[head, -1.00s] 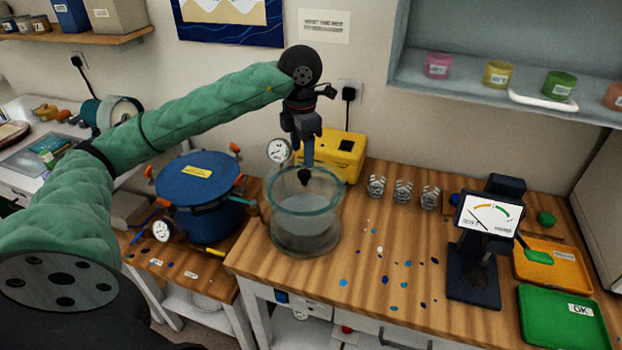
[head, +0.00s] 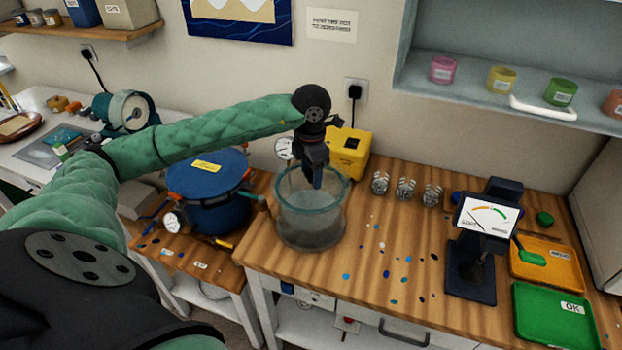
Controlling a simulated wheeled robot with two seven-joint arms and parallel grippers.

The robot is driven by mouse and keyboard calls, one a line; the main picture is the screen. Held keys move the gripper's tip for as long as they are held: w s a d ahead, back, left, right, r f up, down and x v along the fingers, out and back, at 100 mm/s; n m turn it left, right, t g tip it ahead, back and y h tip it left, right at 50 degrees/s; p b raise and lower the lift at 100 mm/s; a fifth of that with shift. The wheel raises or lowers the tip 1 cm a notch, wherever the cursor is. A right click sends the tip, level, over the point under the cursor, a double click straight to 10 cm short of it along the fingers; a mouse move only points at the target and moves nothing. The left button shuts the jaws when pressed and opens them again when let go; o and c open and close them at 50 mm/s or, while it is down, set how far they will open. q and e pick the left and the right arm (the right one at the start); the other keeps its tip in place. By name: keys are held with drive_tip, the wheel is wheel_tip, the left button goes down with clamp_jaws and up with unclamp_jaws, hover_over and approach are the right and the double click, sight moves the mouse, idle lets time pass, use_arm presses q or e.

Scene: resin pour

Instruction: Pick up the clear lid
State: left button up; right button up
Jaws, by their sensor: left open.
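A round clear glass vessel (head: 309,228) with a greenish rim stands at the left end of the wooden bench. A clear lid (head: 292,187) appears to lie over its top, but glass on glass makes its outline hard to tell. My left gripper (head: 317,184) points down over the middle of the vessel's top. It is open, and its fingertips are at about rim height. The gripper hides the middle of the lid, so I cannot tell whether the fingers touch it. My right gripper is not in view.
A blue pressure pot (head: 205,195) stands left of the vessel, with a gauge close by. A yellow box (head: 349,155) is just behind it. Several small clear items (head: 405,189), a dark gauge stand (head: 470,262), and orange (head: 570,277) and green (head: 540,330) trays lie right.

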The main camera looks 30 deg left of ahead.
use_arm(q)
drive_tip(key=shift+s+f, duration=0.1)
clamp_jaws()
idle(0.4)
